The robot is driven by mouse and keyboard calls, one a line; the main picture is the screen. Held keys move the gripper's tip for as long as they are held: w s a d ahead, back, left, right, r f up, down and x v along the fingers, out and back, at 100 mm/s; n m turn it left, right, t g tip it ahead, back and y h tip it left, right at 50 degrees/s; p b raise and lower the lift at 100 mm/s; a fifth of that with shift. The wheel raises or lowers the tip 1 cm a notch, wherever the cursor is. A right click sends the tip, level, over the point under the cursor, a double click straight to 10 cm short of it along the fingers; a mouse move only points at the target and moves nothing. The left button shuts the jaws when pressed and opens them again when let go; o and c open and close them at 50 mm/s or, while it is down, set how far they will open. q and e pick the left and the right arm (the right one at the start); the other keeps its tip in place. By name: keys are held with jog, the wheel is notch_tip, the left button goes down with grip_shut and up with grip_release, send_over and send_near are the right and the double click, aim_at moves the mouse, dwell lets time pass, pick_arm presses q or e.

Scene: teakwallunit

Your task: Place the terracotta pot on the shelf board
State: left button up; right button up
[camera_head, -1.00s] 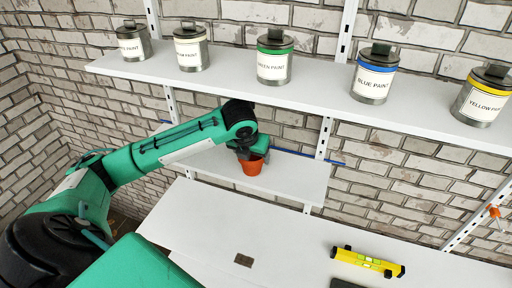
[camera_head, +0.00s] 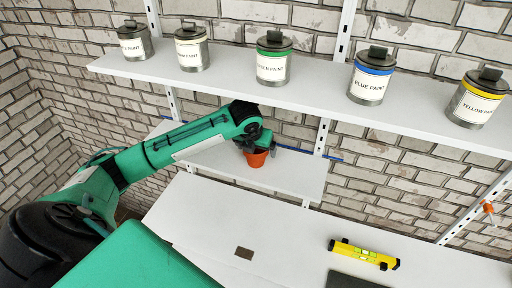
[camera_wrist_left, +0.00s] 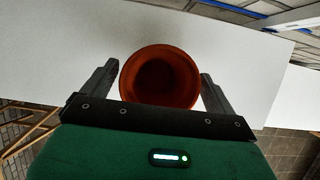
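The terracotta pot (camera_head: 257,159) is upright on the small white shelf board (camera_head: 300,177) below the long shelf. In the left wrist view I look down into its round mouth (camera_wrist_left: 160,77). My left gripper (camera_head: 259,149) is just above and behind the pot's rim. In the left wrist view its two dark fingers (camera_wrist_left: 160,70) are spread on either side of the pot, with a narrow gap at each side. The pot's base is not seen from above. The board also fills much of the left wrist view (camera_wrist_left: 60,60). My right gripper is not in view.
The long upper shelf (camera_head: 220,84) holds several paint cans, close above my left arm. A white worktop (camera_head: 200,225) lies below, with a yellow level (camera_head: 365,254) and a small brown block (camera_head: 244,252). A brick wall is behind.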

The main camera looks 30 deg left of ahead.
pick_arm(q)
jog(key=shift+r, duration=0.15)
jog(key=shift+s+r+b, duration=0.1)
jog(key=shift+r+b, duration=0.05)
jog(key=shift+b, duration=0.25)
jog(key=shift+b+v, duration=0.9)
jog(key=shift+b, duration=0.1)
jog(key=s+d+b, duration=0.3)
jog(key=s+b, duration=0.2)
jog(key=s, duration=0.7)
jog(key=shift+r, duration=0.4)
